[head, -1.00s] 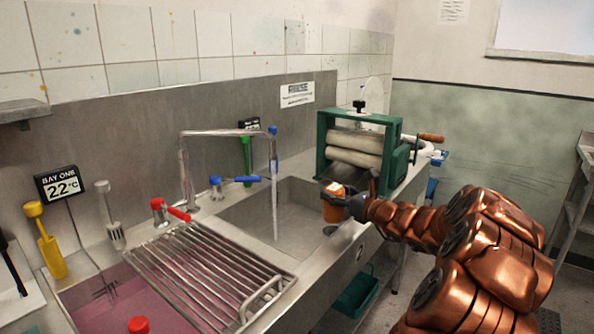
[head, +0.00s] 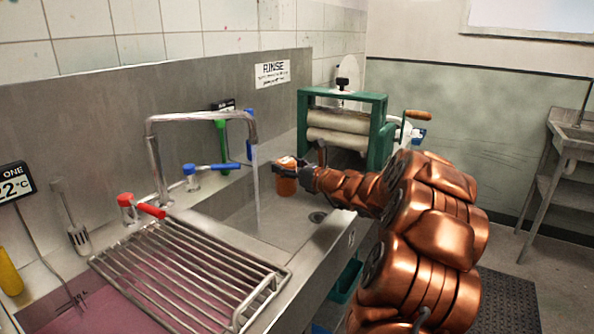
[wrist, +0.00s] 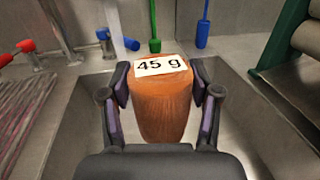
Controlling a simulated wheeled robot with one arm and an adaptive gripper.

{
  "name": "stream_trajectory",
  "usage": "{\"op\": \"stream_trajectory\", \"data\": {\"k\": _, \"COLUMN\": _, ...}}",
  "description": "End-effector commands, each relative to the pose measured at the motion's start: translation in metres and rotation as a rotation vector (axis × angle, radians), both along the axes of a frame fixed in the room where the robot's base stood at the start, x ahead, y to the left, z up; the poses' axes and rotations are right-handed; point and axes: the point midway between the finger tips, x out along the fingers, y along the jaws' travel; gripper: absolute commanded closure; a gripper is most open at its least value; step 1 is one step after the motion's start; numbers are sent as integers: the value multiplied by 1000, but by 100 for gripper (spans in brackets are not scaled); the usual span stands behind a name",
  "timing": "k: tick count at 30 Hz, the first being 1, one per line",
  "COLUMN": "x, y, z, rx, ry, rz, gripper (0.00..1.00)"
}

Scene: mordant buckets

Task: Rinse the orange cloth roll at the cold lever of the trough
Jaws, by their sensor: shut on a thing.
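My gripper (head: 288,171) is shut on the orange cloth roll (head: 286,185), upright above the steel trough basin (head: 235,208). In the wrist view the orange roll (wrist: 162,108) stands between both fingers and bears a "45 g" label (wrist: 161,66). Water (head: 257,190) runs from the bent spout (head: 200,117) into the basin. The roll is just right of the stream in the head view; the two look apart. The cold lever with a blue handle (head: 212,167) points right. A red lever (head: 140,207) stands left of it.
A green-framed roller press (head: 345,118) stands beyond the basin. A metal rack (head: 185,275) lies over a pink bath (head: 112,312) at the left. Green (head: 221,135) and blue (head: 249,120) handled tools stand at the back wall.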

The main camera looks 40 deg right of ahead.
Motion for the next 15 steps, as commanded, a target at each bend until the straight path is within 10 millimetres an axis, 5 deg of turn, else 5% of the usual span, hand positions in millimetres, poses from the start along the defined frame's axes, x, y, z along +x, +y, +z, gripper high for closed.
{"op": "stream_trajectory", "data": {"k": 15, "x": 33, "y": 33, "z": 0, "rx": -3, "ry": -2, "rz": 2, "gripper": 77}}
